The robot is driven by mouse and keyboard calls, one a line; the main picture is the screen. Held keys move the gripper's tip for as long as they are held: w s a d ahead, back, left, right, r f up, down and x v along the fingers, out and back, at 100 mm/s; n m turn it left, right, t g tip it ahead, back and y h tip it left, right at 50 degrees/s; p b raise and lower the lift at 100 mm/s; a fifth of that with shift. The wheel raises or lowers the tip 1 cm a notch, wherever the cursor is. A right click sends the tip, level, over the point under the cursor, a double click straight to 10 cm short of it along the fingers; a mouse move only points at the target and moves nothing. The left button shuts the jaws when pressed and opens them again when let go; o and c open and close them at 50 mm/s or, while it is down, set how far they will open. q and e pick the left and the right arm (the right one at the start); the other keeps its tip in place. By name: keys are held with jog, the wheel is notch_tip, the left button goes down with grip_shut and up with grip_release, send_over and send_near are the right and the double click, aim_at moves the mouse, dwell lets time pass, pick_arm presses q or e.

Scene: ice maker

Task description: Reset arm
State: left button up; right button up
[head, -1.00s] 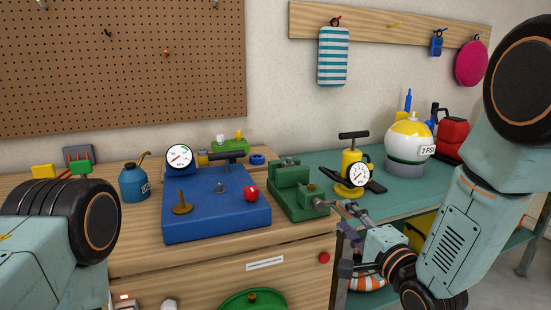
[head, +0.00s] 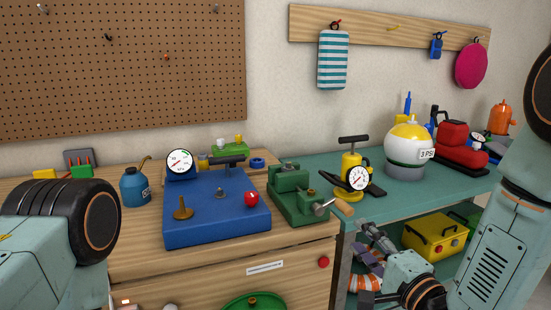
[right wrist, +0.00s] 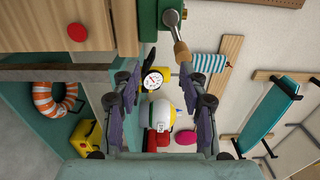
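My right gripper (head: 366,262) hangs low in front of the green bench's edge, below and to the right of a handle with a wooden grip (head: 344,208). The handle sticks out from the green device (head: 293,195) on the wooden cabinet top. In the right wrist view, the two fingers of my right gripper (right wrist: 158,85) stand wide apart with nothing between them. The wooden grip also shows there (right wrist: 182,51), near the right finger but apart from it. My left arm comes in at the left of the head view, and its gripper is out of the picture.
A blue panel (head: 215,225) with a gauge stands left of the green device. A yellow pump (head: 351,165), a white-and-yellow ball (head: 407,143) and a red device (head: 458,148) stand on the green bench (head: 395,207). A yellow box (head: 432,238) and a striped ring (head: 363,284) are below.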

jog(key=shift+s+d, duration=0.25)
jog(key=shift+s, duration=0.45)
jog(key=s+d+f+n+g+h, duration=0.2)
jog(key=s+f+n+g, duration=0.35)
jog(key=f, duration=0.45)
jog(key=s+d+f+n+g+h, duration=0.2)
jog(key=s+f+n+g+h, duration=0.25)
jog(key=f, duration=0.55)
jog(key=s+f+n+g, duration=0.1)
jog(key=s+f+g, duration=0.2)
jog(key=s, duration=0.9)
jog(key=s+d+f+n+g, duration=0.1)
jog(key=s+f+g, duration=0.3)
jog(key=s+f, duration=0.4)
jog(key=s+n, duration=0.1)
jog(key=s, duration=0.3)
jog(key=shift+s+n, duration=0.3)
jog(key=shift+s, duration=0.05)
jog(key=shift+c, duration=0.3)
